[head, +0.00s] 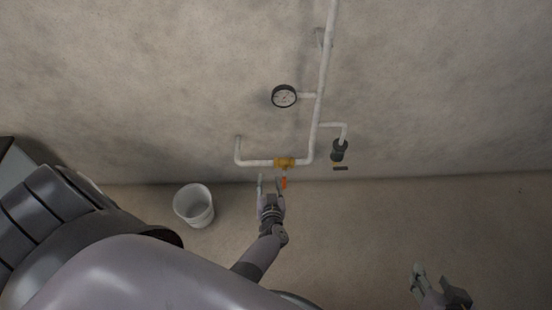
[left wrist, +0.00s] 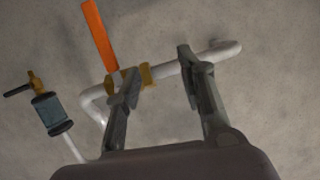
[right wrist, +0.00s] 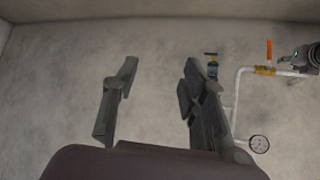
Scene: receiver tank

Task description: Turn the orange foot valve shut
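The orange valve handle (head: 284,183) hangs from the brass valve body (head: 284,162) on the low horizontal white pipe and points about square to that pipe. My left gripper (head: 270,181) is open and empty in front of the valve. In the left wrist view the handle (left wrist: 100,35) is left of both fingers, outside the gap of my left gripper (left wrist: 150,66); the left fingertip partly covers the valve joint. Whether it touches cannot be told. My right gripper (right wrist: 157,77) is open and empty, well away at the lower right of the head view (head: 428,277).
A round gauge (head: 284,96) sits above the valve, beside the vertical white pipe (head: 321,90). A dark fitting (head: 339,150) on a side branch is right of the valve. A white bucket (head: 197,213) stands on the floor at the left. The floor at the right is clear.

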